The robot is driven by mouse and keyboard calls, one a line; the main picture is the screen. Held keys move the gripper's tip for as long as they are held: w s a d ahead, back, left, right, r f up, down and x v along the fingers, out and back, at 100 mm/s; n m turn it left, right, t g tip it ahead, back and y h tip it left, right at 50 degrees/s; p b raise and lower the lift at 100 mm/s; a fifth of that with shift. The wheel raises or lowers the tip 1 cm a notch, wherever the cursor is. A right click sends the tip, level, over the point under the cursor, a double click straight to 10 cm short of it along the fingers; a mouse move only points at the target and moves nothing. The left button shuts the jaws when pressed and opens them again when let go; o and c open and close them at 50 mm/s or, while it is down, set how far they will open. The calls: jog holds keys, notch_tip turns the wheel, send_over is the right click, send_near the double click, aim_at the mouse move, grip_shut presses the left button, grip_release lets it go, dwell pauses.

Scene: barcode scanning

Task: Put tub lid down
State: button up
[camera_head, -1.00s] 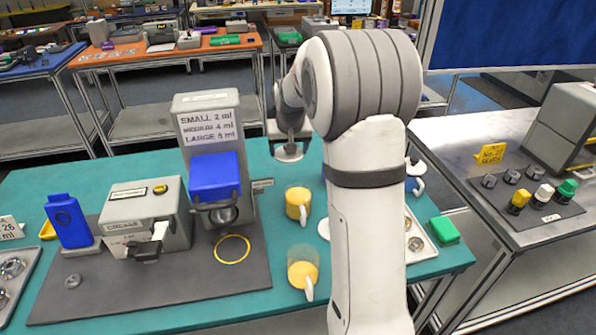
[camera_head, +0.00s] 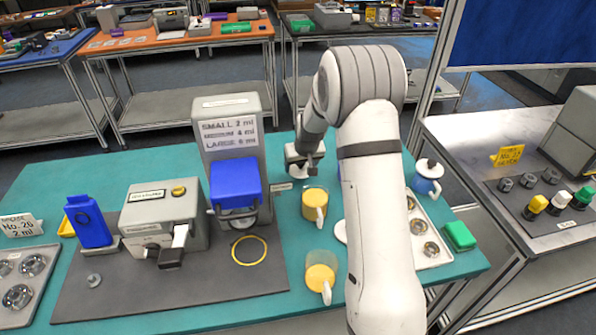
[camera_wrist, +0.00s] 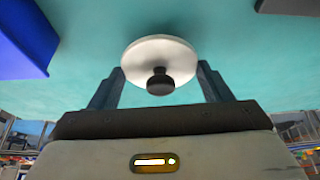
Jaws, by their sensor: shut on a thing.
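The tub lid (camera_wrist: 150,52) is a white disc with a dark knob (camera_wrist: 160,82), seen in the wrist view over the teal table top. My gripper (camera_wrist: 160,90) has one finger on each side of the lid and is shut on it. In the head view my gripper (camera_head: 302,160) is behind the upper yellow cup, with a pale edge of the lid (camera_head: 299,172) below it. I cannot tell whether the lid touches the table. I cannot make out the tub itself.
A grey dispenser with a blue hopper (camera_head: 235,183) stands left of my gripper. Two yellow cups (camera_head: 314,205) (camera_head: 320,277) stand in front.

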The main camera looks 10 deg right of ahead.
aim_at(302, 171)
jog(key=shift+f, duration=1.6)
jog(key=shift+s, duration=0.1)
jog(key=shift+f, duration=0.2)
jog(key=o, duration=0.9)
jog(key=shift+r, duration=0.1)
jog(key=shift+o, duration=0.2)
